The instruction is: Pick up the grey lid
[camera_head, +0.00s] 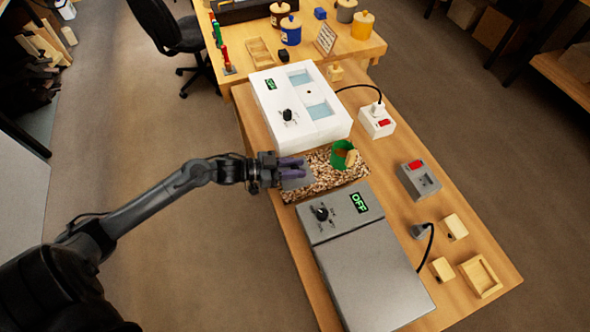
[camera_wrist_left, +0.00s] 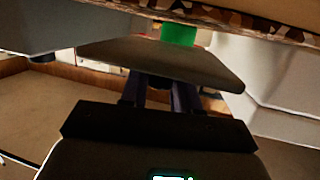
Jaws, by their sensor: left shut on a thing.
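The grey lid (camera_head: 299,182) is a thin flat plate beside the left end of the speckled mat (camera_head: 322,184). In the left wrist view the grey lid (camera_wrist_left: 165,58) spans the upper middle, in front of the fingers. My left gripper (camera_head: 292,168), with purple fingers, is shut on the lid. The fingers also show in the left wrist view (camera_wrist_left: 160,92), partly hidden by the lid and the gripper body. Whether the lid touches the mat or is just above it, I cannot tell. My right gripper is not in view.
A green open container (camera_head: 343,155) with a wooden piece stands on the mat. A white machine (camera_head: 300,105) is behind and a grey machine (camera_head: 365,265) in front, both close to the mat. A white socket box (camera_head: 376,122) and a grey switch box (camera_head: 419,180) are right.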

